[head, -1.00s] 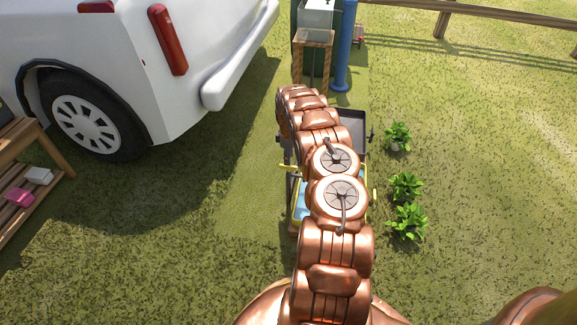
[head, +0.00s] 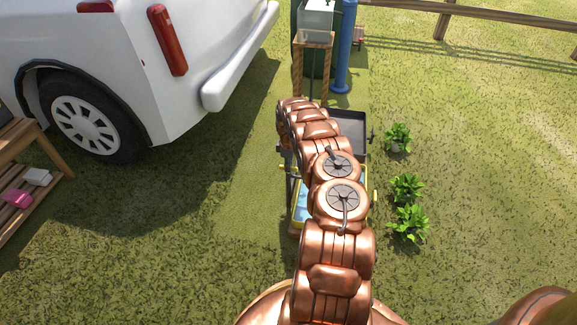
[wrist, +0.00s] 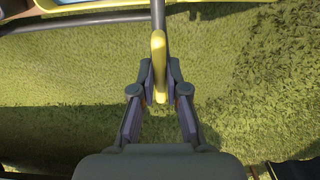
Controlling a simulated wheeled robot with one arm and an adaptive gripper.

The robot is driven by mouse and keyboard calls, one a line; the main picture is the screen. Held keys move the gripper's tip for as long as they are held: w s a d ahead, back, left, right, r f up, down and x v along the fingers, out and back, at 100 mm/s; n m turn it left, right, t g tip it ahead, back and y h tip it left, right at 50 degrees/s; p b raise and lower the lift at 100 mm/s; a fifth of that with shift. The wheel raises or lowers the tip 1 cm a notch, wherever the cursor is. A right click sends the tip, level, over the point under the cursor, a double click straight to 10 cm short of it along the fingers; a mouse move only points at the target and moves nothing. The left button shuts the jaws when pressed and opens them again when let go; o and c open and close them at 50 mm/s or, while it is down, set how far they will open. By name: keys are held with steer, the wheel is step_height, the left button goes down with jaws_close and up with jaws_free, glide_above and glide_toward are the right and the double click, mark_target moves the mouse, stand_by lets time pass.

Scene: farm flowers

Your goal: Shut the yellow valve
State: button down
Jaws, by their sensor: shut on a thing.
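The yellow valve's lever (wrist: 158,50) stands upright in the picture in the wrist view, in front of a grey pipe (wrist: 158,12). My gripper (wrist: 160,78) has its two fingers closed in on either side of this lever and is shut on it. In the head view my copper arm reaches forward over a cart with a blue basin, and it hides my gripper and most of the valve. A small yellow piece (head: 375,195) shows to the right of the arm; I cannot tell what it belongs to.
A dark tray (head: 350,122) lies beyond the arm. Several green plants (head: 407,187) stand on the grass to the right. A white vehicle (head: 130,70) and a wooden shelf (head: 30,150) are at left. Open grass lies at far right.

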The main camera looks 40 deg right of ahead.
steer(key=shift+m+p, duration=0.3)
steer(key=m+p, duration=0.1)
steer(key=m, duration=0.1)
steer(key=shift+a+r+m+p, duration=0.1)
steer(key=shift+m+p, duration=0.2)
steer(key=shift+m, duration=0.1)
steer(key=m+p, duration=0.1)
steer(key=m, duration=0.4)
steer(key=shift+m+p, duration=0.3)
steer(key=shift+p, duration=0.1)
steer(key=m, duration=0.4)
steer(key=shift+m+p, duration=0.3)
steer(key=shift+p, duration=0.1)
steer(key=shift+m, duration=2)
steer(key=c, duration=1.2)
jaws_free()
